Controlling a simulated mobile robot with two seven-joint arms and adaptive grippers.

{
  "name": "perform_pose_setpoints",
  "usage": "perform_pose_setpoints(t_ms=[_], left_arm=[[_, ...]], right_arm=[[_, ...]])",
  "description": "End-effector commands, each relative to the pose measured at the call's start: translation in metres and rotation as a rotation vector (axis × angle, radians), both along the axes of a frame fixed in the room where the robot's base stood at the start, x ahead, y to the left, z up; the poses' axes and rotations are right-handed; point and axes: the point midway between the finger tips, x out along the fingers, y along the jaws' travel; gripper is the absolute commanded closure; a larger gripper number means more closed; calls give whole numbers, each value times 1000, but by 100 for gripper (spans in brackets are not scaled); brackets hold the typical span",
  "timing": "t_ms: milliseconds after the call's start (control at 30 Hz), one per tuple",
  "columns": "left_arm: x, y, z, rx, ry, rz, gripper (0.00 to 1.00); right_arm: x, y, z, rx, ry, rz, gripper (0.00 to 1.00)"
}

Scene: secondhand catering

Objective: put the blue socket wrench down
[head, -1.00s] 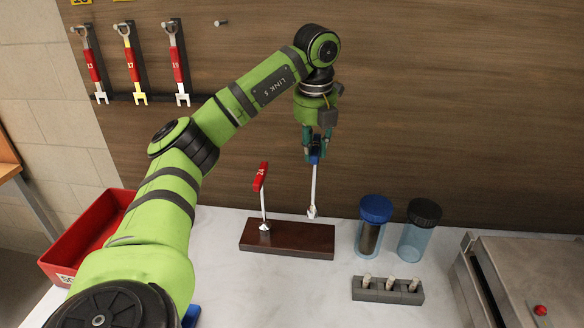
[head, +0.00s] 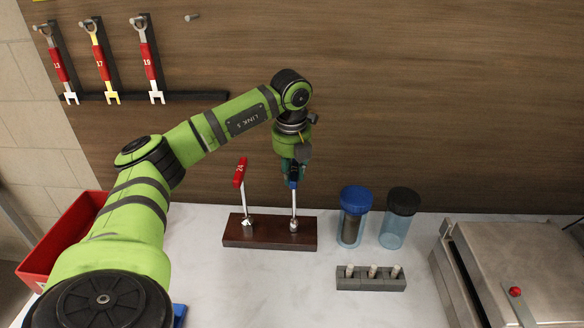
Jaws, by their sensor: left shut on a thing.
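The blue socket wrench (head: 294,207) stands upright, its blue handle up in the jaws of my left gripper (head: 293,180). My left gripper is shut on that handle. The wrench's lower end meets the top of the dark wooden block (head: 270,236) near its right end; whether it sits in a hole I cannot tell. A red-handled wrench (head: 240,174) marked 24 stands slightly tilted at the left part of the same block. My right gripper is not in view.
Right of the block stand a blue-lidded jar (head: 355,201) and a black-lidded jar (head: 402,205). A grey holder (head: 371,284) with pale pegs is in front. A metal appliance (head: 510,262) is at right, a red bin (head: 62,238) at left. Several wrenches (head: 103,66) hang on the wall.

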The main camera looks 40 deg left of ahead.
Motion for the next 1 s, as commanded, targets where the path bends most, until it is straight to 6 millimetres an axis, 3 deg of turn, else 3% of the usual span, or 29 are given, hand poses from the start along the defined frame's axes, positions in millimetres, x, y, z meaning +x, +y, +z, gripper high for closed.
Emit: perform_pose_setpoints(t_ms=[367, 400, 433, 467, 767, 1000], left_arm=[[0, 0, -4, 0, -3, 1, 100], [0, 0, -5, 0, -1, 0, 66], [0, 0, -4, 0, -1, 0, 54], [0, 0, -4, 0, -1, 0, 50], [0, 0, -4, 0, -1, 0, 50], [0, -2, 19, -1, -8, -1, 50]], right_arm=[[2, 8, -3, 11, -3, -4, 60], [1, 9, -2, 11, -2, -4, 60], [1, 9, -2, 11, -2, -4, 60], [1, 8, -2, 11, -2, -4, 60], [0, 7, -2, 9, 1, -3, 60], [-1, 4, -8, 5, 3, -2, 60]])
